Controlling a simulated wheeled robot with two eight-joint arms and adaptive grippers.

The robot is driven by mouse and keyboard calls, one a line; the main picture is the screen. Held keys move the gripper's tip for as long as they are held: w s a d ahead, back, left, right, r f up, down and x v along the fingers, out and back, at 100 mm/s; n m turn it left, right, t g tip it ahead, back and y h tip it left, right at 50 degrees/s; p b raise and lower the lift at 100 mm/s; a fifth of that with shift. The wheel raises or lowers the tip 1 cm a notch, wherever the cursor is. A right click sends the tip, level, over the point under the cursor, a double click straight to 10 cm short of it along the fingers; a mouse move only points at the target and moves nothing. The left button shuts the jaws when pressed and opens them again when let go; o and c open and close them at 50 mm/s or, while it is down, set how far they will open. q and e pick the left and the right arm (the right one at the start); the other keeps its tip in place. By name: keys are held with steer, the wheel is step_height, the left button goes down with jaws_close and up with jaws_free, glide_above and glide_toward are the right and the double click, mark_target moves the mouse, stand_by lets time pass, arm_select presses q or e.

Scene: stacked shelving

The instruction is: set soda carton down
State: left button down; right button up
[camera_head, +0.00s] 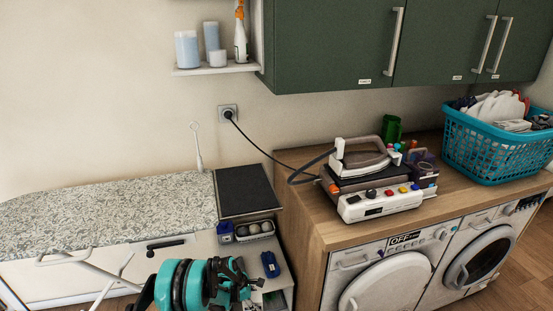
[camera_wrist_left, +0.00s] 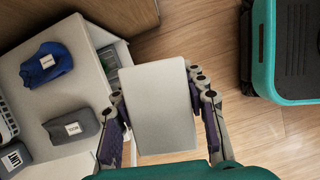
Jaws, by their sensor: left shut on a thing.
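The soda carton (camera_wrist_left: 157,108) is a plain pale grey-white box in the left wrist view. My left gripper (camera_wrist_left: 155,84) is shut on it, with a finger along each side. The carton is held beside a white cabinet (camera_wrist_left: 62,108), with wooden floor visible around it. In the head view my left gripper (camera_head: 240,280) is at the bottom centre, in front of the cabinet; the carton cannot be made out there. Whether the carton touches any surface is unclear. My right gripper is not in view.
A blue labelled pouch (camera_wrist_left: 46,64) and a grey one (camera_wrist_left: 70,129) lie on the cabinet top. An ironing board (camera_head: 110,210) stands left. A wooden counter (camera_head: 310,222) carries an iron (camera_head: 362,160) and a teal laundry basket (camera_head: 490,147), above white machines (camera_head: 390,283).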

arm_select(q)
steer(key=s+a+r+m+g+y, duration=0.2)
steer(key=s+a+r+m, duration=0.3)
steer(key=s+r+m, duration=0.3)
steer(key=s+a+r+m+g+y, duration=0.2)
steer(key=s+a+r+m, duration=0.3)
steer(key=r+m, duration=0.6)
steer(key=s+r+g, duration=0.1)
steer(key=s, duration=0.1)
steer(key=shift+s+r+y, duration=0.15)
steer(key=shift+s+y, duration=0.15)
steer(key=shift+s, duration=0.1)
